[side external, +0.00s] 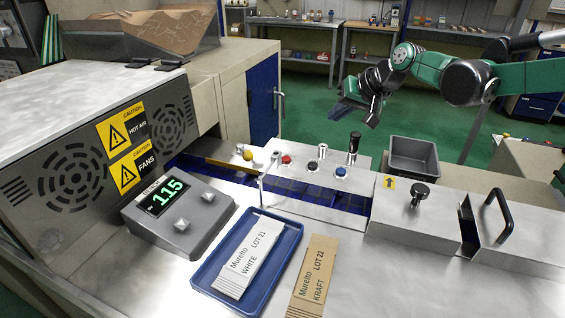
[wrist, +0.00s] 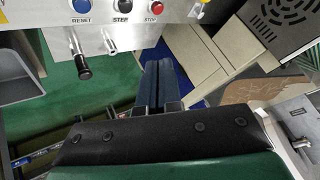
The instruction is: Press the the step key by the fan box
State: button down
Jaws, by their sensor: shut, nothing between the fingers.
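The black step key (side external: 312,166) sits on the metal panel between a red button (side external: 286,158) and a blue button (side external: 341,171). In the wrist view the same key (wrist: 122,6), labelled STEP, is at the top edge between RESET and STOP. The fan box (side external: 68,180) stands at left in the side view, with yellow caution labels and round vents; a vent corner (wrist: 285,15) shows at top right in the wrist view. My gripper (side external: 345,108) is shut and empty, raised behind the panel and apart from the key. Its dark fingers (wrist: 158,68) show in the wrist view.
A grey console (side external: 180,215) reading 115 has two grey knobs. A blue tray (side external: 285,248) holds white wrappers; kraft wrappers (side external: 313,275) lie beside it. A grey bin (side external: 412,158) stands right.

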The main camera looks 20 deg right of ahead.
jog(key=m, duration=0.1)
send_over(315, 166)
notch_tip(315, 166, down, 4)
jog(key=shift+f+t+y, duration=0.2)
jog(key=shift+t+y, duration=0.1)
jog(key=shift+y, duration=0.1)
jog(key=shift+f, duration=0.15)
jog(key=shift+f, duration=4.25)
jog(key=shift+f, duration=0.1)
jog(key=shift+f, duration=0.35)
jog(key=shift+f, duration=0.45)
jog(key=shift+r, duration=0.9)
